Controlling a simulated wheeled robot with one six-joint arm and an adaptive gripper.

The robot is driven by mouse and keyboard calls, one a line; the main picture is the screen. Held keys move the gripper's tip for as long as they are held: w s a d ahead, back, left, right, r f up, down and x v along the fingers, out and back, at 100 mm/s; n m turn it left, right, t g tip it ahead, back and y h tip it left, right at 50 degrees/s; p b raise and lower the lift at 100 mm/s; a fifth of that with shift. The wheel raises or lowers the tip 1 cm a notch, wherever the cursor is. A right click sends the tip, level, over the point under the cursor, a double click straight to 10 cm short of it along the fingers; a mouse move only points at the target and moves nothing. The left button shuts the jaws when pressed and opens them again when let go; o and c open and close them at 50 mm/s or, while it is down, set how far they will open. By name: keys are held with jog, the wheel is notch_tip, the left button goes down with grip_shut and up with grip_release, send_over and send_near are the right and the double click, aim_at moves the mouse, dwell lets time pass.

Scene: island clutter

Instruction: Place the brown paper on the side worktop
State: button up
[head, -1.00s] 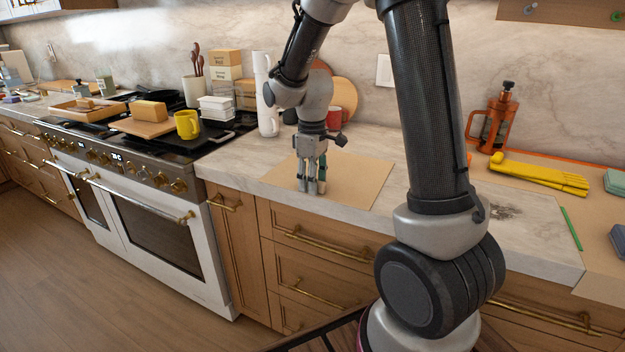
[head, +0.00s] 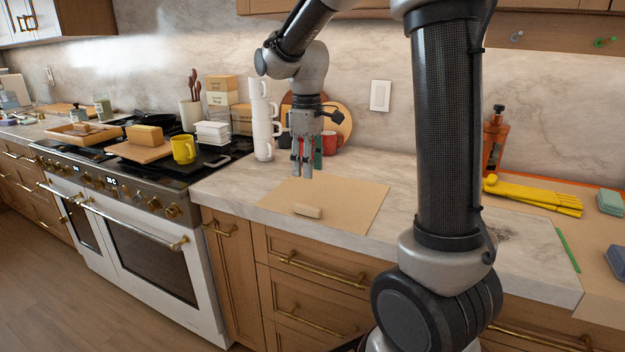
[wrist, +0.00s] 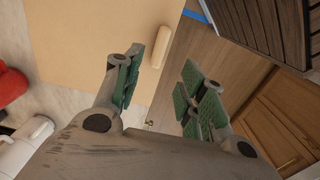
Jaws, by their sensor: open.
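A flat sheet of brown paper (head: 345,205) lies on the pale marble worktop (head: 225,190) right of the stove. It fills the upper left of the wrist view (wrist: 90,40). A small tan rounded piece (head: 308,211) lies on the paper near its front edge; it also shows in the wrist view (wrist: 161,62). My gripper (head: 301,175) is open and empty, above the back left part of the paper. Its green-padded fingers are spread apart in the wrist view (wrist: 165,92), with the tan piece apart from them.
A yellow mug (head: 184,149) is on the stove. Another brown sheet (head: 597,285) covers the right-hand counter.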

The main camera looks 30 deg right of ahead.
jog(key=s+d+r+m+t, duration=0.2)
jog(key=s+m, duration=0.1)
jog(key=s, duration=0.8)
jog(key=s+d+r+m+t, duration=0.2)
jog(key=s+m, duration=0.2)
jog(key=s, duration=0.8)
jog(key=shift+d+r+m, duration=0.2)
jog(key=shift+r+m, duration=0.05)
jog(key=shift+m, duration=0.05)
jog(key=shift+c, duration=0.6)
